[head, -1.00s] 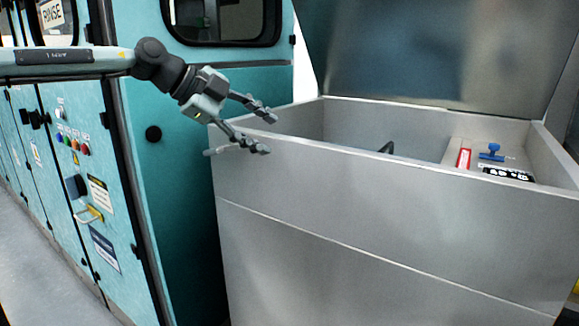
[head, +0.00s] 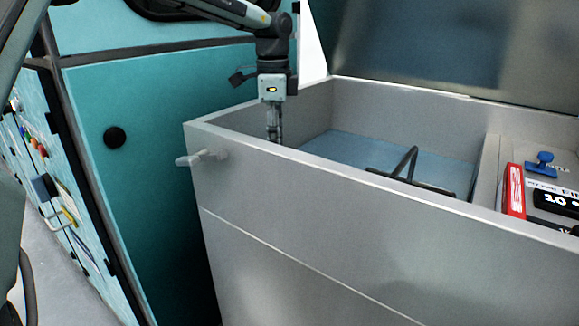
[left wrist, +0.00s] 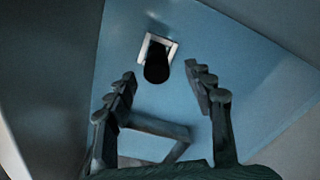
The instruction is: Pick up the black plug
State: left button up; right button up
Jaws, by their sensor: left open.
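The black plug (left wrist: 157,67) shows in the left wrist view as a dark rounded piece at a pale square fitting (left wrist: 170,44) in the tank. It is ahead of my left gripper (left wrist: 163,88), between the lines of its two fingers and apart from them. The fingers are spread and hold nothing. In the head view my left gripper (head: 273,138) points down inside the left end of the grey tank (head: 330,190). The tank's front wall hides its fingertips and the plug there. My right gripper is not in view.
A dark frame with a raised handle (head: 411,165) stands in the blue water (head: 350,150). A side compartment holds a red box (head: 514,190) and a blue valve (head: 541,163). A lever (head: 200,158) sticks out at the tank's left front. A teal cabinet (head: 150,180) stands to the left.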

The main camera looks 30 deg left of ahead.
pick_arm(q)
jog(key=shift+f, duration=0.45)
jog(key=f, duration=0.3)
jog(key=f+p, duration=0.1)
jog(key=f, duration=0.2)
jog(key=shift+s+f, duration=0.2)
jog(key=shift+f, duration=0.15)
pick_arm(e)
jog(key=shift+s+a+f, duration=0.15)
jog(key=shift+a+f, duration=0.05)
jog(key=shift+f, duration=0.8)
pick_arm(q)
jog(key=shift+c, duration=0.4)
grip_shut()
